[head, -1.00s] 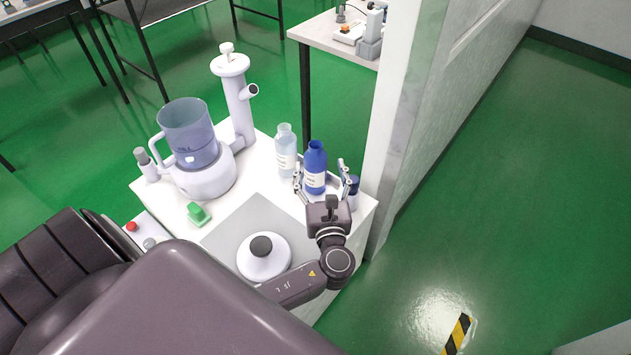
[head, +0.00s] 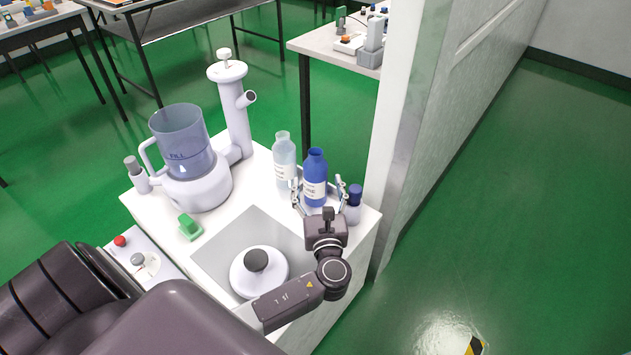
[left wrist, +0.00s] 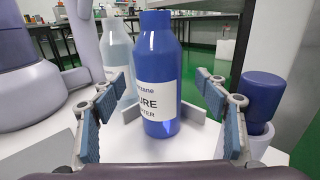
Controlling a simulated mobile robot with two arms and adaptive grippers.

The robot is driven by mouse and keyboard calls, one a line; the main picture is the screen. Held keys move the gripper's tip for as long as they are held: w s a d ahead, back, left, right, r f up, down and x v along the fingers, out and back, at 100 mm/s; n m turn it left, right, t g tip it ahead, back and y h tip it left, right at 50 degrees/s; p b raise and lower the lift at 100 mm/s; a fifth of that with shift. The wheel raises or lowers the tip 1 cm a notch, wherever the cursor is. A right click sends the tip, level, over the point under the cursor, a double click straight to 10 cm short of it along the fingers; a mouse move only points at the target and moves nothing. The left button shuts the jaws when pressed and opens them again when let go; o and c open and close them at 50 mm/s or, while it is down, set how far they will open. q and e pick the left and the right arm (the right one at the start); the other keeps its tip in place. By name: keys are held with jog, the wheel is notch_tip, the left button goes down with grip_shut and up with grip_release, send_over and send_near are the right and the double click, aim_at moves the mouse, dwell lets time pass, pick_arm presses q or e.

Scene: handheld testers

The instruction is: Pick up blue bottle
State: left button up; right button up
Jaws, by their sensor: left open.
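The blue bottle (head: 315,168) stands upright on the white bench near its back right edge, with a white label facing me. My left gripper (head: 318,194) is open, with one finger on each side of the bottle. In the left wrist view the blue bottle (left wrist: 158,70) stands between and just beyond the two padded fingers (left wrist: 163,118), and a gap shows on both sides. It does not look held. My right gripper is not in view.
A pale clear bottle (head: 284,155) stands close left of the blue one. A small blue-capped container (head: 353,205) stands close on the right. A white machine with a clear bowl (head: 182,140) is further left. A wall rises beyond the bench's right edge.

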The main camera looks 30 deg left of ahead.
pick_arm(q)
jog(key=x, duration=0.4)
jog(key=shift+a+b, duration=0.1)
jog(key=shift+b, duration=0.3)
jog(key=shift+s, duration=0.1)
jog(key=shift+c, duration=0.2)
jog(key=c, duration=1.5)
jog(key=shift+r, duration=0.1)
jog(key=shift+c, duration=0.9)
jog(key=shift+r, duration=0.1)
